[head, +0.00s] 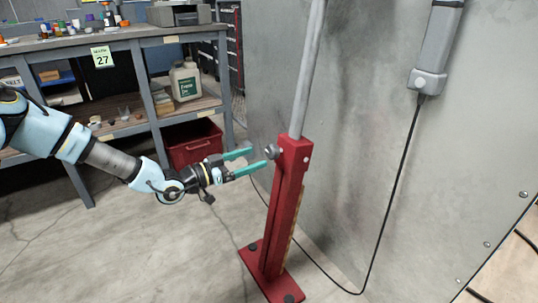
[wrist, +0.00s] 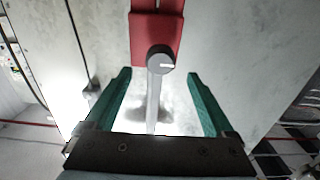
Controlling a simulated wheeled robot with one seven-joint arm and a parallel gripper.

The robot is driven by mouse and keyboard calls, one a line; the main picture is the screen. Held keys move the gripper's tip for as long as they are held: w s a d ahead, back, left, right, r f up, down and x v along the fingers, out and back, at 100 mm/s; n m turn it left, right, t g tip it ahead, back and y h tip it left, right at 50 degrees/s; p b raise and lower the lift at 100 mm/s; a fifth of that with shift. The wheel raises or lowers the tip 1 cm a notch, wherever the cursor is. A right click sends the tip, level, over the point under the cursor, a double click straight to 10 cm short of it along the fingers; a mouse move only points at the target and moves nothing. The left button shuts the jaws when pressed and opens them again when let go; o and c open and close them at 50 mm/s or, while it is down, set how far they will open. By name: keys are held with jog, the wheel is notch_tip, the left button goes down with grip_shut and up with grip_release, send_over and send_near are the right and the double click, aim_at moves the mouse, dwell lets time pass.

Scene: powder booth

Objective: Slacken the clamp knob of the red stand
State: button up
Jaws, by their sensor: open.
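The red stand (head: 286,200) stands upright on the floor in the head view, with a grey pole (head: 308,70) rising from its top. Its dark grey clamp knob (head: 271,151) sticks out on the left near the top. My gripper (head: 245,162) is open and empty just left of the knob, its teal fingers pointing at it. In the wrist view the knob (wrist: 160,60) shows a white mark on its face, in front of the red stand (wrist: 157,25). It lies beyond the tips of my gripper (wrist: 155,75), roughly midway between them, and not visibly touched.
A grey metal wall (head: 370,150) stands close behind the stand. A grey box (head: 435,50) with a hanging black cable (head: 395,190) is on it. A workbench (head: 130,40) with bottles and a red bin (head: 192,145) are at the left. The floor left of the stand is clear.

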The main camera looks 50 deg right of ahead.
aim_at(269, 153)
jog(key=shift+x, duration=3.15)
jog(key=c, duration=1.4)
